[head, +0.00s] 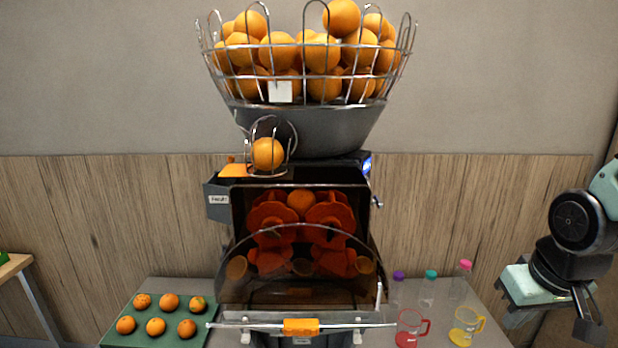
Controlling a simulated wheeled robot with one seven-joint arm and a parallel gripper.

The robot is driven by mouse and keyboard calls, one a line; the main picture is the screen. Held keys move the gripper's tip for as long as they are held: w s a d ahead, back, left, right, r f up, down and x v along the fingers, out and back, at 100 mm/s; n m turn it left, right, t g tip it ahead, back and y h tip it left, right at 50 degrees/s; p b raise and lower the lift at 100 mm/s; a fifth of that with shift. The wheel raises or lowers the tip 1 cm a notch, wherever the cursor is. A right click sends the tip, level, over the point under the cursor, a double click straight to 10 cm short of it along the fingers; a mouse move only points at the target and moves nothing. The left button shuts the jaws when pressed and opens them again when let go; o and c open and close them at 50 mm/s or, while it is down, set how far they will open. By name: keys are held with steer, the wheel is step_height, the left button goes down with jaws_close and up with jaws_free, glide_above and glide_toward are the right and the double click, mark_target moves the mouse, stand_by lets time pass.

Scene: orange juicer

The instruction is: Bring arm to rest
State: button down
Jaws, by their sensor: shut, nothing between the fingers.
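My gripper (588,318) hangs at the far right edge of the head view, with its fingers pointing down. It is shut and empty, to the right of the mugs and apart from them. My arm comes in from the right edge above it. The orange juicer (301,195) stands in the middle, with its dark see-through front cover over red-orange pressing parts. A wire basket (310,75) full of oranges sits on top of it.
A green tray (170,313) with several oranges lies left of the juicer. A red mug (410,328) and a yellow mug (466,327) stand at the right, in front of bottles with purple (398,276), teal (431,274) and pink (465,265) caps. A wall is behind.

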steer(key=s+a+f+n+g+b, duration=0.1)
steer(key=s+a+f+n+b, duration=0.2)
steer(key=s+a, duration=0.4)
steer(key=s+a+f+n+g+b, duration=0.2)
steer(key=s+a+f+n+b, duration=0.2)
steer(key=a, duration=0.7)
steer(key=s+b, duration=0.2)
steer(key=s, duration=0.1)
steer(key=shift+s+y, duration=0.3)
steer(key=shift+s, duration=0.05)
steer(key=shift+a, duration=0.1)
stand_by(0.5)
